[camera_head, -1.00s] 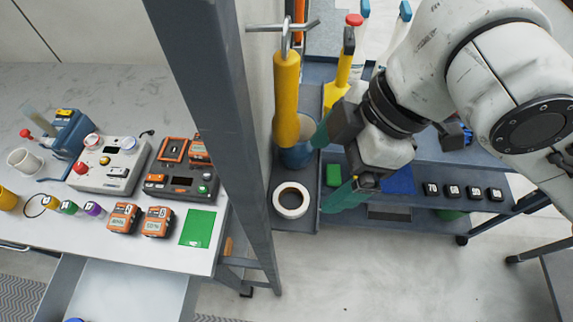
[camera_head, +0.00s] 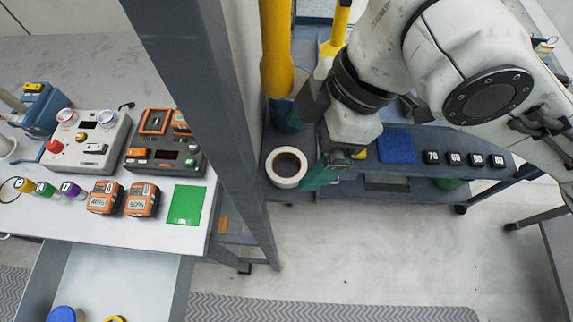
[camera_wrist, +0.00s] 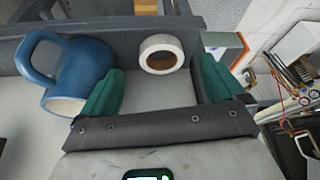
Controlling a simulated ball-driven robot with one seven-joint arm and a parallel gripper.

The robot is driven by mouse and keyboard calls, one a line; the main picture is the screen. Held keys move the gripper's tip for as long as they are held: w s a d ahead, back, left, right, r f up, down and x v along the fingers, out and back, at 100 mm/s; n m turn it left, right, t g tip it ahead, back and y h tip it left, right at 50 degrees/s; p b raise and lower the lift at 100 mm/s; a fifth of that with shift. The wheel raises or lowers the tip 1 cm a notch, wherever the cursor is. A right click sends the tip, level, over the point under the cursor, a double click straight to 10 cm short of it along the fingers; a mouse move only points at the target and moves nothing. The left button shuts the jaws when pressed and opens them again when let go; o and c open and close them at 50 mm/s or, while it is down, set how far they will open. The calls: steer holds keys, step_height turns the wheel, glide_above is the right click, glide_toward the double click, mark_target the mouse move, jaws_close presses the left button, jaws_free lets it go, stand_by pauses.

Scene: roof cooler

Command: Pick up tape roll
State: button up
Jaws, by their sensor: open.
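The tape roll (camera_head: 286,183) is a white ring with a brown inner core. It lies flat on a dark grey shelf surface beside the grey post in the head view. In the wrist view the tape roll (camera_wrist: 160,42) lies beyond the fingertips, near the middle of the gap between them. My gripper (camera_head: 304,146) has green finger pads, is open, and is just right of the roll in the head view. In the wrist view my gripper (camera_wrist: 158,87) has nothing between its pads. The far pad is partly hidden in the head view.
A yellow hanging tool (camera_head: 276,50) and the grey post (camera_head: 205,90) are close by. A workbench (camera_head: 140,232) with devices lies left.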

mark_target(287, 171)
steer(key=b+x, duration=0.3)
steer(key=x, duration=0.1)
steer(key=shift+d, duration=0.1)
steer(key=c, duration=1.1)
steer(key=shift+s+r, duration=0.1)
steer(key=shift+c, duration=0.2)
